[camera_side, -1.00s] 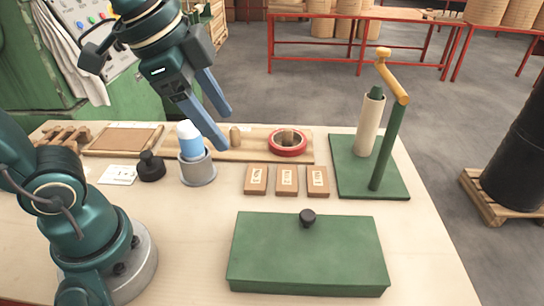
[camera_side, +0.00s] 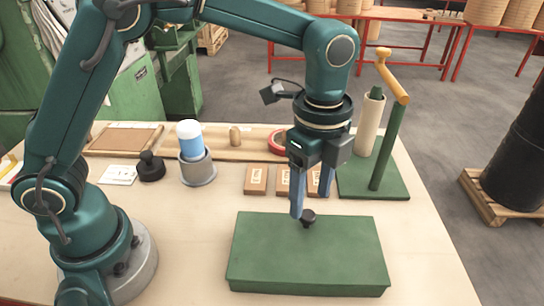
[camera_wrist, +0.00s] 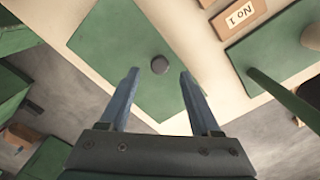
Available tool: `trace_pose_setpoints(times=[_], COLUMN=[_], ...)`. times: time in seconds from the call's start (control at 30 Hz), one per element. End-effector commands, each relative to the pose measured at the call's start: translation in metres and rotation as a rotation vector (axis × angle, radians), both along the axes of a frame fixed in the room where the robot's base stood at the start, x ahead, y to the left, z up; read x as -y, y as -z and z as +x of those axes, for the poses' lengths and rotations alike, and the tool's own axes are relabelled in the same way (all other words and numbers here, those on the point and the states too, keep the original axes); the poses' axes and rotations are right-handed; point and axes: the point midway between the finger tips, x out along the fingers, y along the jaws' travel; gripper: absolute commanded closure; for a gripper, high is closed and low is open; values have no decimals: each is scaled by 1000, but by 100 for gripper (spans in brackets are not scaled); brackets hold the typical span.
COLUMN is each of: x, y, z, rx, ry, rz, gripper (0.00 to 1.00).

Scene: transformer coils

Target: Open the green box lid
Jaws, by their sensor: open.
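The green box (camera_side: 306,262) stands on the table at the front, with its lid shut on top. The lid has a round black knob (camera_side: 309,217) near its far edge. In the wrist view the green lid (camera_wrist: 120,40) and the knob (camera_wrist: 159,64) show ahead of the fingers. My gripper (camera_side: 311,206) points down above the lid at the knob. Its two blue fingers are apart, and in the wrist view the gripper (camera_wrist: 160,75) has the knob in line with the gap between its fingertips. I cannot tell whether a finger touches the knob.
Small wooden blocks (camera_side: 257,180) with labels stand behind the box. A green stand (camera_side: 388,150) with a yellow crank is at the back right. A blue-and-white bottle (camera_side: 190,140) in a grey cup stands at the left. The table right of the box is clear.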

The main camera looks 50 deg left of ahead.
Motion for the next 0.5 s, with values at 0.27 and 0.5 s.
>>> trace_pose_setpoints(times=[0.27,0.5], x=[-1,-1], y=[32,36], z=[-1,0], rx=[-2,1], ry=[-2,-2], rz=[0,-1], gripper=[36,36])
